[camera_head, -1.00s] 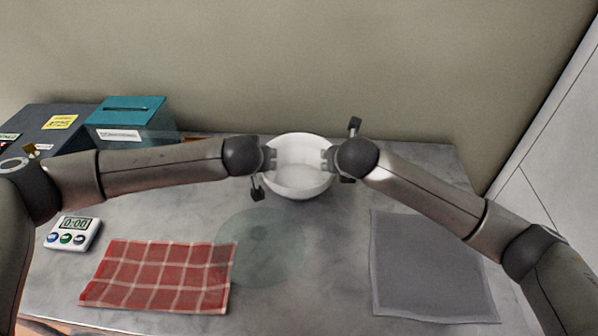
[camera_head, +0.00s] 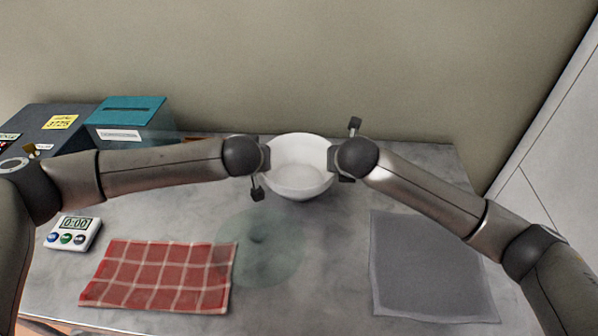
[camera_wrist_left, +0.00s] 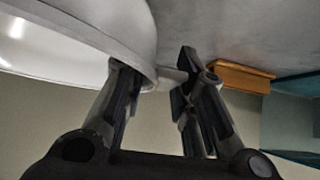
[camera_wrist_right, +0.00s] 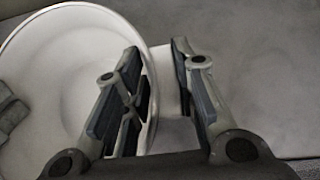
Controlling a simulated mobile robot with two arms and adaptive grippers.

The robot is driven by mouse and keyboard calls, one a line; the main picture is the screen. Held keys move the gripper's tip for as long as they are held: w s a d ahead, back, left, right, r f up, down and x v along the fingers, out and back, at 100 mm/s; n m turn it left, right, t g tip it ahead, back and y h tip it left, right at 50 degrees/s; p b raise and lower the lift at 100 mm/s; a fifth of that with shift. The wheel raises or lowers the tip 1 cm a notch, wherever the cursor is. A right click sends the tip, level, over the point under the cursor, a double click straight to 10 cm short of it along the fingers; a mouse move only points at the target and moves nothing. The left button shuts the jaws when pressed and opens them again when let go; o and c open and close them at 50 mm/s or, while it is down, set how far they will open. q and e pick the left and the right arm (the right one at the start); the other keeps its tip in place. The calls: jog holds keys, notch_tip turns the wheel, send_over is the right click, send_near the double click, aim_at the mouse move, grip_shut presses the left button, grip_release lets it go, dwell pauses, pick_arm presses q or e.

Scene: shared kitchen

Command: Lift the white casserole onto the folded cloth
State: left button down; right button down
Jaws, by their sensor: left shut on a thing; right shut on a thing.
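The white casserole (camera_head: 300,182) stands upright and open at the back middle of the counter and looks empty. My left gripper (camera_head: 264,160) is shut on its left side handle. In the left wrist view, the handle (camera_wrist_left: 170,76) shows between the fingers, beside the casserole wall (camera_wrist_left: 100,25). My right gripper (camera_head: 334,160) is shut on the opposite handle, and the right wrist view shows the rim and inside of the casserole (camera_wrist_right: 70,70). The fingers partly hide both handles. A red checked cloth (camera_head: 160,275) lies flat at front left, apart from the casserole.
A grey cloth or mat (camera_head: 430,270) lies at front right. A see-through greenish disc (camera_head: 258,265) lies between it and the red cloth. A white timer (camera_head: 73,233) stands at left. A teal box (camera_head: 128,115) and a dark box (camera_head: 50,125) stand at back left.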

pick_arm(q)
jog(key=shift+w+r, duration=0.1)
jog(key=shift+r, duration=0.1)
pick_arm(e)
jog(key=shift+r, duration=0.1)
pick_arm(q)
jog(key=shift+r, duration=0.1)
pick_arm(e)
jog(key=shift+w+r, duration=0.1)
